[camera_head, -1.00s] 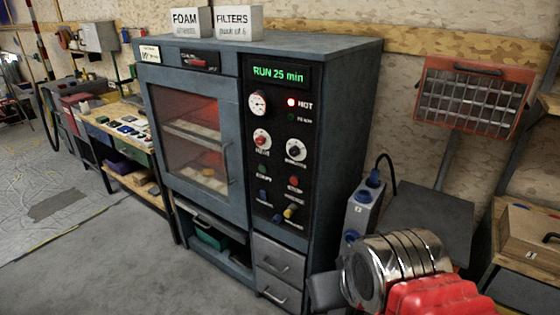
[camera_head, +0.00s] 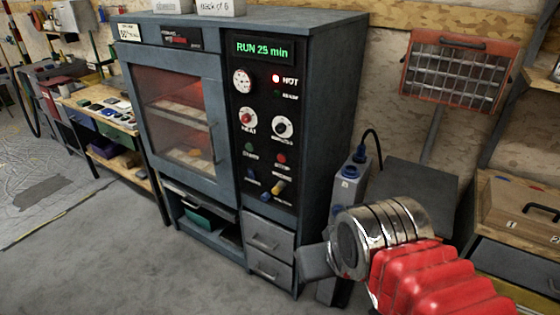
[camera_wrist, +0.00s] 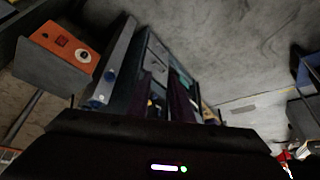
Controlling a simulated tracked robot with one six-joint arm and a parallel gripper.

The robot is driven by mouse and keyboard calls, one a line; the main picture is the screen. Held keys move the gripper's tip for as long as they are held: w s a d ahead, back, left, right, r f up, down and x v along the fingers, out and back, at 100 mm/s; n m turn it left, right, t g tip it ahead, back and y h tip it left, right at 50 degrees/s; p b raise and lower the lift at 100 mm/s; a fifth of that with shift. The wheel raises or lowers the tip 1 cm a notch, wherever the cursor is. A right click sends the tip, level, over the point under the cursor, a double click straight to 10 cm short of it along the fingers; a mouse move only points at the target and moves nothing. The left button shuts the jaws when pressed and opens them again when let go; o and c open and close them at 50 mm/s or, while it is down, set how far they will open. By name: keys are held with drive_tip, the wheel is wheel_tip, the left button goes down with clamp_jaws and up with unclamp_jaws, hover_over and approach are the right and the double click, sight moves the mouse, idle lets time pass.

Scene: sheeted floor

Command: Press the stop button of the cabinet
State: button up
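The grey-blue cabinet (camera_head: 330,110) stands left of centre in the head view, its door closed over a red-lit inside. Its black panel shows a green "RUN 25 min" display (camera_head: 262,48) and a lit red HOT lamp (camera_head: 276,78). The red stop button (camera_head: 281,158) is low on the panel, right of the green start button (camera_head: 249,147). My gripper (camera_head: 314,262) is a dark block at the lower right, in front of the drawers and below the button, apart from the panel. Its fingers are not clear. In the wrist view the cabinet (camera_wrist: 150,70) appears tilted.
A grey socket box (camera_head: 347,185) with a cable stands right of the cabinet. An orange-framed heater (camera_head: 466,82) on a stand is farther right, beside a wooden case (camera_head: 515,210). A workbench (camera_head: 100,115) is at left. Grey floor in front of the cabinet is clear.

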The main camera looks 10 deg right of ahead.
clamp_jaws()
idle(1.4)
